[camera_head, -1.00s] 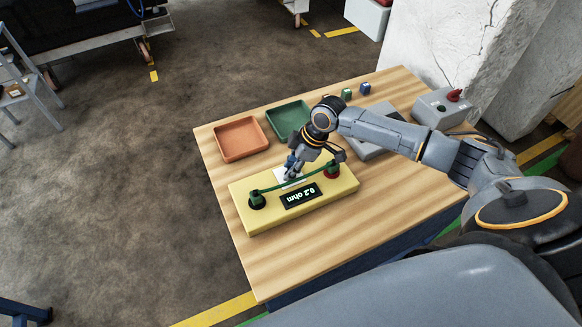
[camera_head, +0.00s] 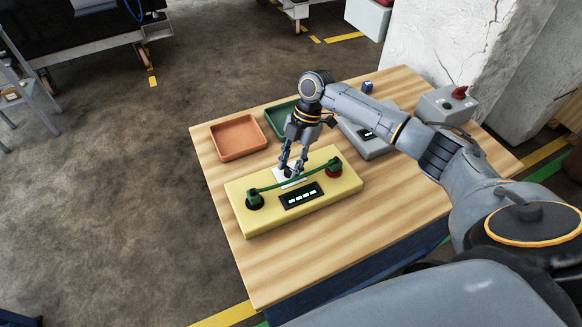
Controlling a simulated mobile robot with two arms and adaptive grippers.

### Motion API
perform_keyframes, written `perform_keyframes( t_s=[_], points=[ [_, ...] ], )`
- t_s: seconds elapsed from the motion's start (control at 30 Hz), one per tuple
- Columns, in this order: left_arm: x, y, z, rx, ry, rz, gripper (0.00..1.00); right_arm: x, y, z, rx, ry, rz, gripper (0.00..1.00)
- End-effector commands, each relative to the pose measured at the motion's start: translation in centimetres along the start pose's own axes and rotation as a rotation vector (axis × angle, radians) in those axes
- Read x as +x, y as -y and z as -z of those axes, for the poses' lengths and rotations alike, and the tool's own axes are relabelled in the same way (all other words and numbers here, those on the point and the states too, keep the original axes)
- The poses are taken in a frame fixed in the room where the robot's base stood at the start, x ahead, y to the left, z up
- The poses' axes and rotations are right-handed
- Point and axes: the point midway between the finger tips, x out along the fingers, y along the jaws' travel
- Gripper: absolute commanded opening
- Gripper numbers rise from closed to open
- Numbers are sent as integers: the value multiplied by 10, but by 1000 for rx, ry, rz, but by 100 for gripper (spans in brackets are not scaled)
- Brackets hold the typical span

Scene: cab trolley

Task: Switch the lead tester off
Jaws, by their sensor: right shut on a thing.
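The lead tester is a yellow box (camera_head: 322,194) on the wooden table. Its dark display (camera_head: 301,195) shows a row of light dashes. A green lead (camera_head: 297,184) spans its top between a plug in the black socket at left (camera_head: 254,201) and a plug at the red socket at right (camera_head: 334,171). My right gripper (camera_head: 292,172) points down at the white plate (camera_head: 284,181) on the tester's far edge, its fingers closed on a small switch there, which they mostly hide. My left gripper is out of view.
An orange tray (camera_head: 238,155) and a green tray (camera_head: 277,130) stand behind the tester. A grey device (camera_head: 371,147) lies under my right forearm. A grey box with a red knob (camera_head: 446,108) stands at the far right corner. The table (camera_head: 400,190) is bare right of the tester.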

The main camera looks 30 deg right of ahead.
Motion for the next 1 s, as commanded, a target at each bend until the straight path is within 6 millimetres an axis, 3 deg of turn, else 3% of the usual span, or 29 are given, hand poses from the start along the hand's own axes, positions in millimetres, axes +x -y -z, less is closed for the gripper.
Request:
perform_keyframes(
  t_s=[0.4, 0.87, 0.9, 1.0],
  points=[
    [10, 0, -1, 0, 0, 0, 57, 2, -1, 0, -142, -1, 59, 0],
    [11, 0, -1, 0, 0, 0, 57, 1, 0, 0, -154, 0, 66, 0],
    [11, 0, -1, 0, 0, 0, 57, 1, 0, 0, -154, 0, 66, 36],
    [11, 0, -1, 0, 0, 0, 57, 1, 0, 0, -153, 0, 65, 55]
  ],
)
